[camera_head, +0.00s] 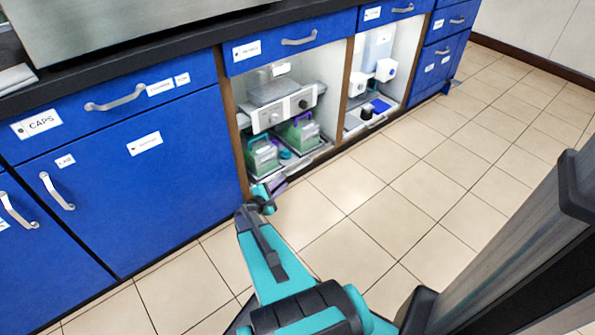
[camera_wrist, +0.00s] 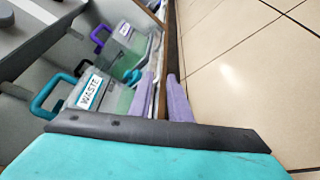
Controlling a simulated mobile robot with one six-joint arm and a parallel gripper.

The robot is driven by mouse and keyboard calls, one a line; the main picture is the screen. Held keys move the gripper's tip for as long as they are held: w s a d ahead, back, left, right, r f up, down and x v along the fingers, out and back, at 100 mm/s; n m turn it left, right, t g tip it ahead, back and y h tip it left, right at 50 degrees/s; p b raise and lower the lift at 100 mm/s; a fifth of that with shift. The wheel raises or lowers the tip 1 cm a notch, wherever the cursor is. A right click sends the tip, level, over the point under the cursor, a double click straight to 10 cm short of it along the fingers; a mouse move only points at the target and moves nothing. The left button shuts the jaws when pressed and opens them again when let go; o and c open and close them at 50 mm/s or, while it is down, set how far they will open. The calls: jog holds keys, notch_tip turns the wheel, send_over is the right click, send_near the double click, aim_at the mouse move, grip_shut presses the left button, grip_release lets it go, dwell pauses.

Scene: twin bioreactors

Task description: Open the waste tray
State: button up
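The waste tray (camera_head: 312,161) is a low grey tray on the floor of the open bay under the counter. On it stand two clear containers with green contents, one with a teal handle (camera_head: 262,155) and one with a purple handle (camera_head: 300,133). In the wrist view the nearer container carries a WASTE label (camera_wrist: 90,91). My gripper (camera_head: 274,187) is low at the bay's front left corner, close to the tray's front edge.
A white pump unit (camera_head: 285,108) sits above the containers. Blue cabinet doors (camera_head: 130,180) stand left of the bay. The tiled floor (camera_head: 400,150) in front is clear.

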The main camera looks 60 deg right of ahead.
aim_at(298, 169)
jog(key=b+x, duration=0.3)
jog(key=x, duration=0.9)
jog(key=shift+d+f, duration=0.15)
jog(key=shift+d+b, duration=0.4)
jog(key=shift+d, duration=0.3)
grip_shut()
